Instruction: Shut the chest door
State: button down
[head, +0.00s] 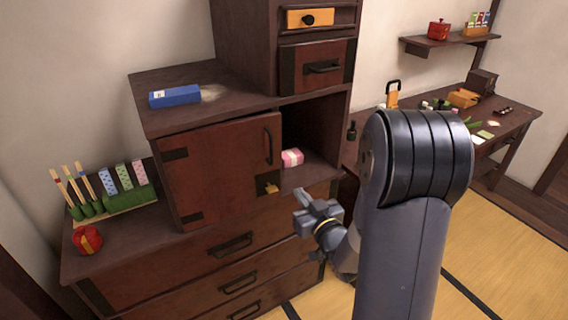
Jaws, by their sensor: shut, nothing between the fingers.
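The chest door (222,168) is a red-brown panel on the dark wooden chest (210,80). It has black hinge plates on its left side, a dark upright handle (268,147) near its right edge and a brass latch (268,188) at its lower right corner. How far the door stands from its frame is hard to tell. My gripper (304,203) is shut and empty, to the right of the door's lower right corner and in front of the chest. It appears apart from the door.
An open compartment right of the door holds a pink box (292,157). A blue box (175,96) lies on top. A green stand (115,200) and a red round item (87,240) sit at left. Drawers (235,245) lie below. A cluttered desk (510,120) stands right; tatami (500,250) is clear.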

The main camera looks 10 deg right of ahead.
aim_at(278, 162)
jog(key=p+x, duration=0.3)
jog(key=x, duration=0.9)
jog(key=shift+w+a, duration=0.15)
jog(key=shift+w, duration=0.15)
jog(key=x, duration=0.1)
jog(key=b+x, duration=0.1)
jog(key=b, duration=0.1)
jog(key=shift+w+f, duration=0.25)
jog(key=shift+w, duration=0.15)
jog(key=shift+w+r, duration=0.15)
jog(key=shift+w, duration=0.1)
jog(key=shift+r, duration=0.35)
